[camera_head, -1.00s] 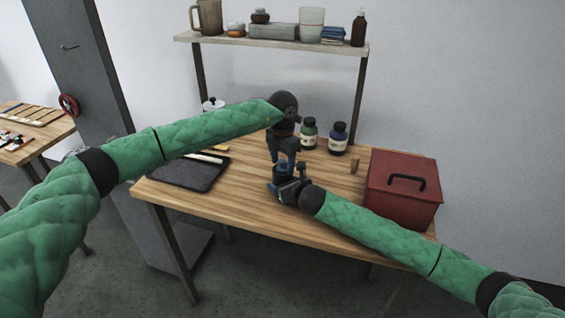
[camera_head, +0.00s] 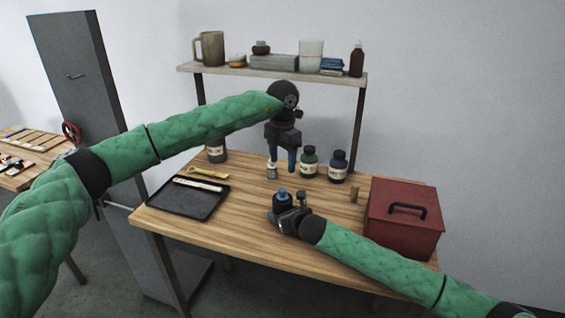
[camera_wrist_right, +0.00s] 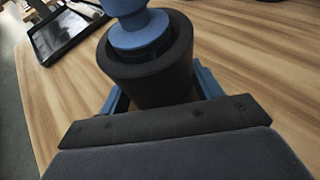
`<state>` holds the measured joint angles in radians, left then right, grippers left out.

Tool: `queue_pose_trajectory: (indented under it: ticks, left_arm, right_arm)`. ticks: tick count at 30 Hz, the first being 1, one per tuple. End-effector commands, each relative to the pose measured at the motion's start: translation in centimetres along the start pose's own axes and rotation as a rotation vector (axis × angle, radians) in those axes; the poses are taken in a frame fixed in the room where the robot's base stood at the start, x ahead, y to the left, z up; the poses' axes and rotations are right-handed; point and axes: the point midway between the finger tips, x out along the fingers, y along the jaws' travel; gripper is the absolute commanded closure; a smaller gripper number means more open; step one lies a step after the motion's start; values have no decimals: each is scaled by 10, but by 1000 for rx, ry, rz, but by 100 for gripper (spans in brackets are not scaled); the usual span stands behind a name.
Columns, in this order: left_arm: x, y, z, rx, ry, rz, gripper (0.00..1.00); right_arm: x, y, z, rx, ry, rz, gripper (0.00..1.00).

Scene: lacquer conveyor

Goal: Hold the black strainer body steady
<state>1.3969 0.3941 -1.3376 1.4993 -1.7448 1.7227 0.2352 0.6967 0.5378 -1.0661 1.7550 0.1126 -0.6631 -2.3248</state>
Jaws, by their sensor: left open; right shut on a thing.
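The black strainer body (camera_wrist_right: 150,78) is an upright dark cylinder in the right wrist view, with a blue knobbed piece (camera_wrist_right: 140,32) seated in its top. In the head view the body (camera_head: 283,209) stands near the table's front, small and partly hidden by my gripper. My right gripper (camera_head: 279,214) is shut on it from the front right, its blue fingers on both sides of the body. My left gripper (camera_head: 282,162) points down, open and empty, above and behind the body and apart from it.
A small silvery jar (camera_head: 272,172) appears just below my left fingertips. Green (camera_head: 309,163) and blue (camera_head: 338,167) labelled bottles stand behind. A red toolbox (camera_head: 402,220) is right, a black tray (camera_head: 188,200) left. A shelf (camera_head: 275,70) stands at the back.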

Motion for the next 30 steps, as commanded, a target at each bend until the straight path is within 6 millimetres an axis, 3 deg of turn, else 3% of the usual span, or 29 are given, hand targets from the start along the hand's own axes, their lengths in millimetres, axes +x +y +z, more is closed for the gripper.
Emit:
queue_pose_trajectory:
  ticks: [2,3,6,7,19,30]
  left_arm:
    - [0,0,0,0,0,0,39]
    - [0,0,0,0,0,0,39]
    - [0,0,0,0,0,0,39]
    - [0,0,0,0,0,0,39]
    - [0,0,0,0,0,0,39]
    - [0,0,0,0,0,0,39]
  right_arm:
    - [0,0,0,0,0,0,66]
    - [0,0,0,0,0,0,32]
    - [0,0,0,0,0,0,12]
    - [0,0,0,0,0,0,10]
    - [-7,0,0,0,0,0,10]
    - [-69,-1,-1,-2,0,0,10]
